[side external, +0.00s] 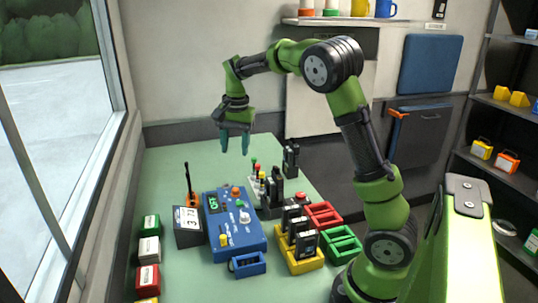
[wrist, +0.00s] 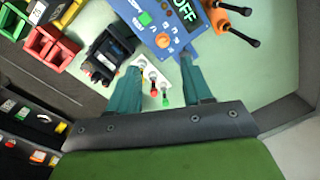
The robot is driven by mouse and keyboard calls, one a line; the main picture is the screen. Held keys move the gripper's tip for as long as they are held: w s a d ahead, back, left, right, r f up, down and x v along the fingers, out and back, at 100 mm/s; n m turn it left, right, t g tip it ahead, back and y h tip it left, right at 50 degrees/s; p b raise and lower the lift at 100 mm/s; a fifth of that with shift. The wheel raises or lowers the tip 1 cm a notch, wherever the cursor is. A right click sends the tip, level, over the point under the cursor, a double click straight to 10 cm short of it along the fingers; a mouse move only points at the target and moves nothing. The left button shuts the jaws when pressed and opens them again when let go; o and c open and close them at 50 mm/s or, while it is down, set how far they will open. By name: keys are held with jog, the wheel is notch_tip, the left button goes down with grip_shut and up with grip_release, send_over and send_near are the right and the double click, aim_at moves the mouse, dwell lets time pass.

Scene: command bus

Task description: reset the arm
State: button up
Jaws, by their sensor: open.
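My gripper (side external: 235,142) points down in the air above the back part of the green table (side external: 180,155), with its two teal fingers apart and nothing between them. In the wrist view my gripper (wrist: 163,87) shows the fingers spread, with a small white panel of coloured knobs (wrist: 155,82) seen between them, farther below. My green arm reaches in from the right, bent at the elbow. The blue control box (side external: 232,222) with a lit display lies on the table below my gripper; in the wrist view its display reads OFF.
Radios stand in a yellow rack (side external: 297,258). Red (side external: 323,215) and green (side external: 343,244) trays sit beside it. A window is left, shelves right. The table's back left is clear.

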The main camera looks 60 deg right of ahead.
jog(key=s+a+r+n+t+y, duration=0.1)
jog(key=s+a+r+n+t, duration=0.1)
jog(key=s+a+n, duration=0.3)
jog(key=s+a+r+n+t, duration=0.2)
jog(key=s+a+n+t, duration=0.2)
jog(key=s+a, duration=0.9)
jog(key=shift+s+a+r+n+y, duration=0.25)
jog(key=shift+s+n+y, duration=0.15)
jog(key=shift+s+n, duration=0.25)
jog(key=shift+w+d+f, duration=0.1)
